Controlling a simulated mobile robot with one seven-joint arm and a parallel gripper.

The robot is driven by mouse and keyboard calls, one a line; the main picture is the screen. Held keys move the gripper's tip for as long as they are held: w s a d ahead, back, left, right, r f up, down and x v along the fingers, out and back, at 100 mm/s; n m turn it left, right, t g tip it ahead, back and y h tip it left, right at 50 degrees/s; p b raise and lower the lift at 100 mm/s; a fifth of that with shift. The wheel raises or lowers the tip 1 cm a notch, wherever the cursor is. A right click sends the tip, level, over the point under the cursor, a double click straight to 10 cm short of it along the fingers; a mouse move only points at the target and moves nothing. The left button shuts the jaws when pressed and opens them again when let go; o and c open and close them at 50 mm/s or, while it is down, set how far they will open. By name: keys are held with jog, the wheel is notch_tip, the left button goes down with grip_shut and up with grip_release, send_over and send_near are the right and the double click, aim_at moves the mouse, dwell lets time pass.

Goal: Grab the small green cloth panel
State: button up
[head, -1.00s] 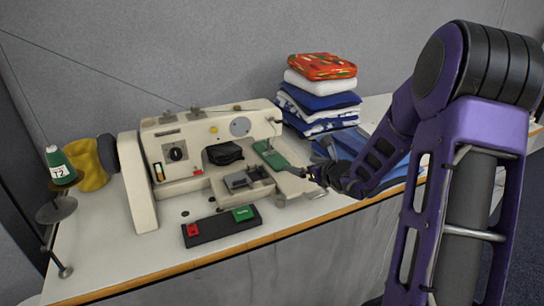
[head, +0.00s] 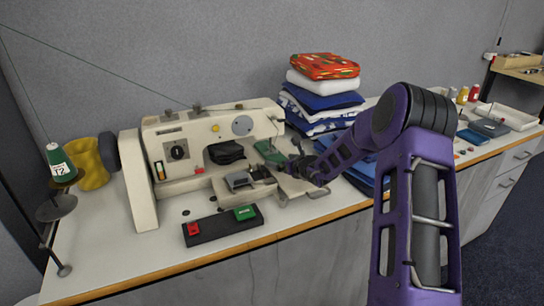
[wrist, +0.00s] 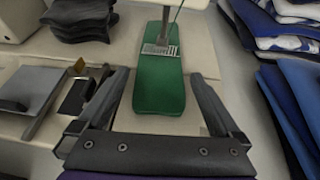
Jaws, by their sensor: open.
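The small green cloth panel (wrist: 159,82) lies flat on the sewing machine's bed, its far end under the metal presser foot (wrist: 160,50). In the head view the panel (head: 268,151) shows at the right end of the machine, partly hidden. My gripper (wrist: 160,76) is open and empty, with one finger on each side of the panel's near end. In the wrist view I see no finger touching it. In the head view my gripper (head: 300,167) is just right of the panel; its fingertips are hard to make out.
The cream sewing machine (head: 205,150) stands left of my gripper, with a black control box (head: 221,226) in front. Folded cloths (head: 318,98) are stacked behind, and blue fabric (head: 360,178) lies to the right. A green thread spool (head: 57,162) stands far left.

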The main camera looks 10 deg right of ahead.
jog(key=shift+w+a+f, duration=0.1)
jog(key=shift+w+a, duration=0.05)
jog(key=shift+w, duration=0.25)
jog(key=shift+c, duration=0.2)
jog(key=c, duration=1.3)
jog(key=shift+c, duration=0.2)
